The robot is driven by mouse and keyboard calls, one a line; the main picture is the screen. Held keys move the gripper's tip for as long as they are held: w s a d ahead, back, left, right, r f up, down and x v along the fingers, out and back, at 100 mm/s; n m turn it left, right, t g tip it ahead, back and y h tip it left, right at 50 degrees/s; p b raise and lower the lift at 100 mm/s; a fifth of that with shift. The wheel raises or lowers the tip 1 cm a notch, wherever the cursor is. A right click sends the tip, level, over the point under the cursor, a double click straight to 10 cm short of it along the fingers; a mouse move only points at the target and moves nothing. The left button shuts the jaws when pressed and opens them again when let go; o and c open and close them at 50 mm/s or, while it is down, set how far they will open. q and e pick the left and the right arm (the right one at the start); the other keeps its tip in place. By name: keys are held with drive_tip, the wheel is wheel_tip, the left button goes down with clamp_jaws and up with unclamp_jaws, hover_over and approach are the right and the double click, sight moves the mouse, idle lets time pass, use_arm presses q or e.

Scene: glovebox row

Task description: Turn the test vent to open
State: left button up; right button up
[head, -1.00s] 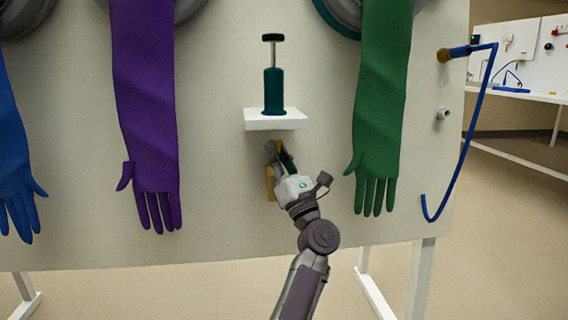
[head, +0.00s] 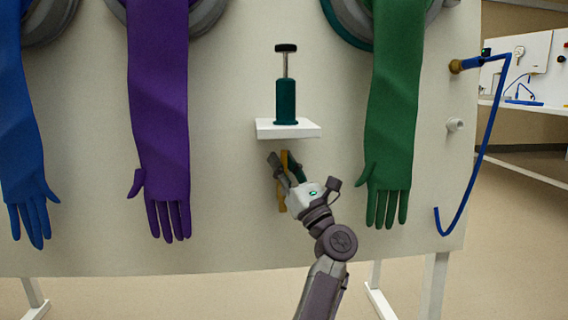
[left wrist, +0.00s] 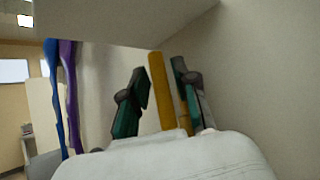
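A yellow lever (head: 282,197), which I take to be the test vent's handle, stands nearly upright on the pale panel below a small white shelf. My left gripper (head: 286,165) is at the lever, with one finger on each side of it. In the left wrist view the yellow lever (left wrist: 160,85) rises between the two spread fingers (left wrist: 158,98). Narrow gaps seem to show beside it, so the gripper looks open around it and not clamped. The lever's pivot and any markings are hidden or too small to read. My right gripper is not in view.
The white shelf (head: 288,130) with a teal pump-like cylinder (head: 287,103) sits directly above the gripper. A purple glove (head: 160,120) hangs to the left and a green glove (head: 392,110) to the right. A blue hose (head: 476,150) hangs at the panel's right edge.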

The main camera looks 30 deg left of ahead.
use_arm(q)
drive_tip(key=shift+o, duration=0.2)
drive_tip(key=shift+d, duration=0.1)
drive_tip(key=v, duration=0.7)
drive_tip(key=shift+s+d+f, duration=0.1)
drive_tip(key=shift+d, duration=0.05)
